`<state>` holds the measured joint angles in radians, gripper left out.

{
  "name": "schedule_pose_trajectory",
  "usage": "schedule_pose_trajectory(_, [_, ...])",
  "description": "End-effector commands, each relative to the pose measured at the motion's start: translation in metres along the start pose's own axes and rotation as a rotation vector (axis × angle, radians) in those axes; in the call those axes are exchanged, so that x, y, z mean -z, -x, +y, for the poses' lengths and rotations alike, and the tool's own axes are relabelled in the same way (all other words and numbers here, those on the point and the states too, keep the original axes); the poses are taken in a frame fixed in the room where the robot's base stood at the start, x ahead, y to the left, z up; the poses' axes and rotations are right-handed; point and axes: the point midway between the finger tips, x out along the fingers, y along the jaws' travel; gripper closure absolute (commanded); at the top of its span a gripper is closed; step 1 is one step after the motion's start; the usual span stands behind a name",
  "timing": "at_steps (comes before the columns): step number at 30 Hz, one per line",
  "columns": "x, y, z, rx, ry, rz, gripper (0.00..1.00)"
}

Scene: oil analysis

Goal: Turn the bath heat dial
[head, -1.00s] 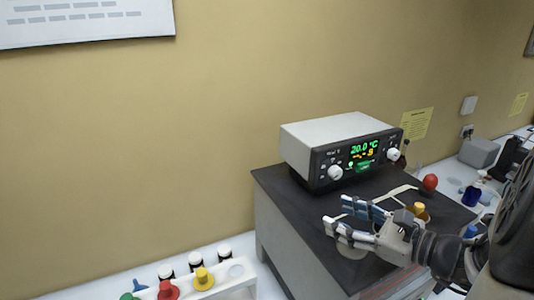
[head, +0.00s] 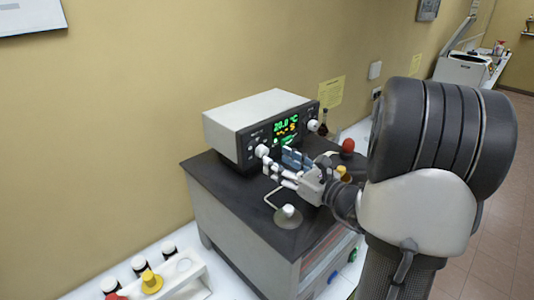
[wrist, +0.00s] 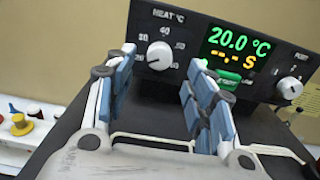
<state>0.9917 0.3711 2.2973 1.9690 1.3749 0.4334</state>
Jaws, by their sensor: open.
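The bath controller (head: 262,122) is a pale box with a black front panel and a green display reading 20.0 °C. Its heat dial (wrist: 159,55) is a white knob under the "HEAT °C" label in the wrist view. The dial also shows at the left of the panel in the head view (head: 262,150). My gripper (head: 279,163) is open and empty in front of the panel. In the wrist view its blue-padded fingers (wrist: 162,78) appear on either side of the dial. I cannot tell whether a fingertip touches it.
A second white knob (wrist: 289,88) is at the panel's right. A round white-topped object (head: 288,212) stands on the dark bench top (head: 222,188). A red ball-shaped object (head: 348,145) is behind my gripper. A white rack (head: 190,277) with coloured caps is at lower left.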

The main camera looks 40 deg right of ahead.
Motion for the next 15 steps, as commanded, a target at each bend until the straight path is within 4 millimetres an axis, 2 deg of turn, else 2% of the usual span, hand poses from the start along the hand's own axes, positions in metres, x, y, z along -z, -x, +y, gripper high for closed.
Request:
schedule_pose_trajectory(1, [0.000,-0.011,0.001,-0.006,0.000,0.000,0.51])
schedule_pose_trajectory(6, [0.000,-0.038,0.001,-0.004,0.000,0.000,0.51])
schedule_pose_trajectory(10, [0.000,-0.050,0.001,-0.002,0.000,0.001,0.51])
schedule_pose_trajectory(15, [0.000,-0.055,0.000,0.000,0.000,0.000,0.51])
